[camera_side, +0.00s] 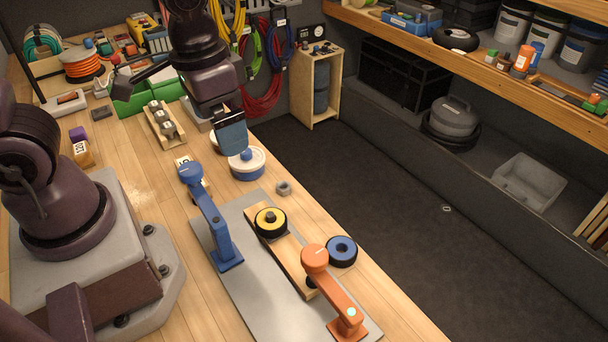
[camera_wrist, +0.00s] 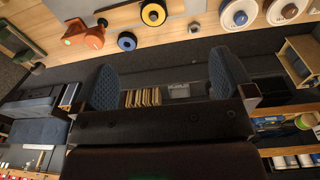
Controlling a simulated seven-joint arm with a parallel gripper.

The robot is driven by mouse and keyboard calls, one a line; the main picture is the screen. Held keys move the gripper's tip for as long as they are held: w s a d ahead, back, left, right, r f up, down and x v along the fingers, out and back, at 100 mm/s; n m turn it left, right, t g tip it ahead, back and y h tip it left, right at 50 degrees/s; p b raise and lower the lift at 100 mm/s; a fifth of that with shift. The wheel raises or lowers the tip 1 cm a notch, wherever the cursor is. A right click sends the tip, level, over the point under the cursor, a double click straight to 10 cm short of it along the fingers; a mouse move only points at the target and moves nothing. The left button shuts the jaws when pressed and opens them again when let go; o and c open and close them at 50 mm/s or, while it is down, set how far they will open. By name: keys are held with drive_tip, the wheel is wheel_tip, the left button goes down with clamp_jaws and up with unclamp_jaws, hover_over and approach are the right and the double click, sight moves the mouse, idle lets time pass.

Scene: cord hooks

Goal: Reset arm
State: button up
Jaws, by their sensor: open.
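My gripper (camera_side: 232,142) hangs above the far end of the wooden bench, near the white-and-blue spool (camera_side: 247,162). In the wrist view my gripper (camera_wrist: 164,78) shows two blue textured fingers wide apart with nothing between them. The blue hook (camera_side: 212,222) and the orange hook (camera_side: 333,292) stand on a grey plate (camera_side: 262,306) nearer the camera. The orange hook also shows at the top left of the wrist view (camera_wrist: 84,34). No cord is seen on either hook.
A small grey nut (camera_side: 284,188) lies by the bench edge. A wooden stand (camera_side: 318,88) is beyond the bench. Coiled cords (camera_side: 263,95) hang on the back wall. Dark floor is open at right.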

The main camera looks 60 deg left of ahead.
drive_tip(key=s+a+r+t, duration=0.3)
drive_tip(key=s+r+t, duration=0.1)
drive_tip(key=r, duration=0.6)
drive_tip(key=shift+r+t, duration=0.15)
drive_tip(key=shift+t, duration=0.15)
